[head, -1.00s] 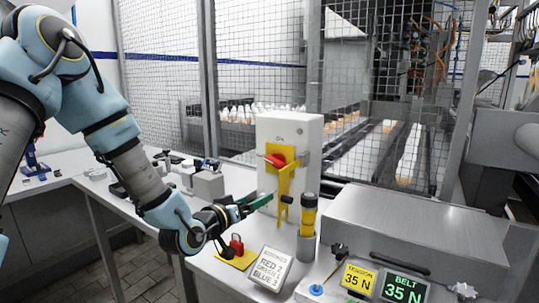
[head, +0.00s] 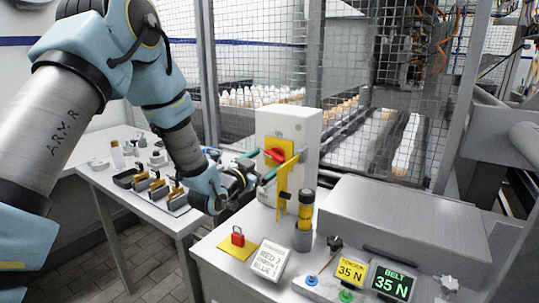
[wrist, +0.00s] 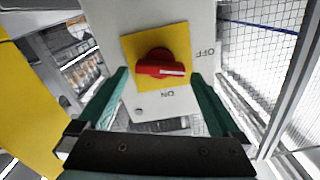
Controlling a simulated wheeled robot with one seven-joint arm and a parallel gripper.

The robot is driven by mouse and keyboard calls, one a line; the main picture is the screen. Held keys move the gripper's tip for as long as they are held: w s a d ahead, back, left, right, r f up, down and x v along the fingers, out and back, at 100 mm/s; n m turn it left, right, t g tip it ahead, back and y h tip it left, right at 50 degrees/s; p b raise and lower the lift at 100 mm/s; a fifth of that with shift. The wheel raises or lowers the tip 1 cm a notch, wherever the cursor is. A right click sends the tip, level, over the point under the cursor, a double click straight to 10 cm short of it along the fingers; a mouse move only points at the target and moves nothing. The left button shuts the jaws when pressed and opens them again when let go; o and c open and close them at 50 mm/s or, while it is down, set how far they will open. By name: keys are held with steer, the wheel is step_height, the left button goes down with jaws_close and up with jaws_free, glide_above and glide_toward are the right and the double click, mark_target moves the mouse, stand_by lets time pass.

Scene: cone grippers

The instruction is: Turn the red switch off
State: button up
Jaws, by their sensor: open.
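The red switch (head: 275,155) is a rotary knob on a yellow plate on the front of a white box (head: 302,130). In the wrist view the red switch (wrist: 162,64) lies ahead, between and beyond my two green fingers. The marks ON and OFF show beside the plate, and the white line on the knob points to the right in this view, between the two marks. My gripper (head: 262,167) is open at the front of the box, and its fingertips (wrist: 162,85) flank the knob. I cannot tell whether they touch it.
A mesh fence (head: 350,60) stands behind.

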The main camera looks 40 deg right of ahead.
mark_target(275, 156)
steer(key=shift+x, duration=1.1)
steer(key=c, duration=1.1)
steer(key=shift+f+n+b, duration=0.3)
steer(key=shift+n+b, duration=0.4)
steer(key=shift+b, duration=0.35)
steer(key=shift+n+b, duration=0.8)
steer(key=shift+b, duration=0.1)
steer(key=shift+r+n, duration=0.25)
steer(key=shift+n, duration=0.15)
steer(key=o, duration=1.1)
